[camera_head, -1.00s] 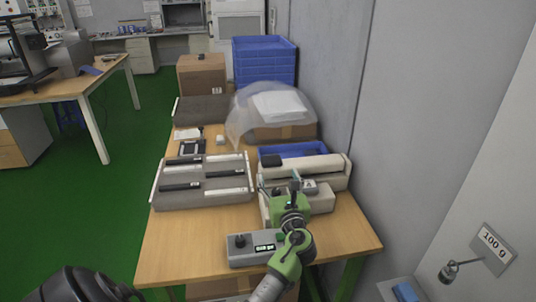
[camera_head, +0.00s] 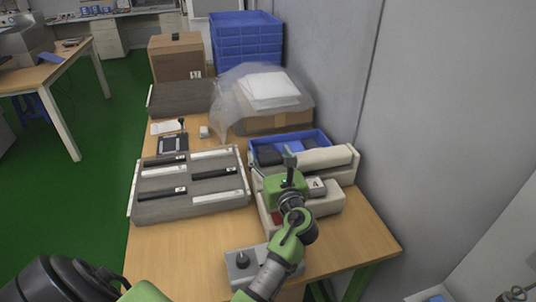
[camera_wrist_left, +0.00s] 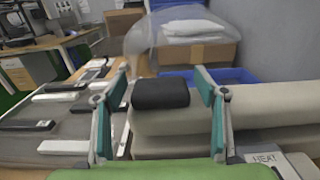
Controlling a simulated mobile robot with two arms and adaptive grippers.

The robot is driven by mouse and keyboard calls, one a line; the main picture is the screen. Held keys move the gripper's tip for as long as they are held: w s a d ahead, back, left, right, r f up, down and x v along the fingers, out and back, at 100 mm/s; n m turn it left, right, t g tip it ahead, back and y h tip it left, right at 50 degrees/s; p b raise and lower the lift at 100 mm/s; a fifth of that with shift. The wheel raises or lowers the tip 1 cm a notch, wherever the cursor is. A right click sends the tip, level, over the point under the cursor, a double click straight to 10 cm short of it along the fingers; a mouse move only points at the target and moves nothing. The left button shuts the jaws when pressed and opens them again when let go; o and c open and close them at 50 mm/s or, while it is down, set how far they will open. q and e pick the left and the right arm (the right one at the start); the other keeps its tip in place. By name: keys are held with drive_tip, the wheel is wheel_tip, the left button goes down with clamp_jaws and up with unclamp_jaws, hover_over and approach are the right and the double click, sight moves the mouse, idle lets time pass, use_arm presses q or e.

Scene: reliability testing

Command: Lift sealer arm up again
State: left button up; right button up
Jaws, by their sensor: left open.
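The heat sealer is a cream-coloured device on the right of the wooden table in the head view. Its long sealer arm (camera_head: 326,158) lies low along the base (camera_head: 326,205). A black handle (camera_head: 268,157) is at the arm's left end. My left gripper (camera_head: 289,158) is just in front of the handle and partly covers the sealer. In the left wrist view the open fingers (camera_wrist_left: 161,78) stand to either side of the black handle (camera_wrist_left: 160,93), with gaps visible; contact is not apparent. The sealer arm (camera_wrist_left: 275,104) runs right behind the right finger. My right gripper is not in view.
A grey tray (camera_head: 190,208) with black and white strips lies left of the sealer. A blue bin (camera_head: 318,139) is right behind it. A clear plastic bag (camera_head: 232,92), a cardboard box (camera_head: 270,121) and a grey wall (camera_head: 420,130) are close. A control box (camera_head: 240,272) is in front.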

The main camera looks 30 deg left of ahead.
use_arm(q)
drive_tip(key=c, duration=1.6)
drive_tip(key=w+d+r+m+p, duration=0.1)
drive_tip(key=w+r+m+p, duration=0.1)
drive_tip(key=r+p, duration=0.3)
drive_tip(key=w+d+r+m+p, duration=0.1)
drive_tip(key=d+r+m+p, duration=0.1)
drive_tip(key=r+p, duration=0.4)
drive_tip(key=m+p, duration=0.1)
drive_tip(key=p, duration=0.4)
drive_tip(key=shift+w+p, duration=0.35)
drive_tip(key=shift+w, duration=0.05)
drive_tip(key=shift+d, duration=0.1)
drive_tip(key=o, duration=1.6)
drive_tip(key=shift+f, duration=0.1)
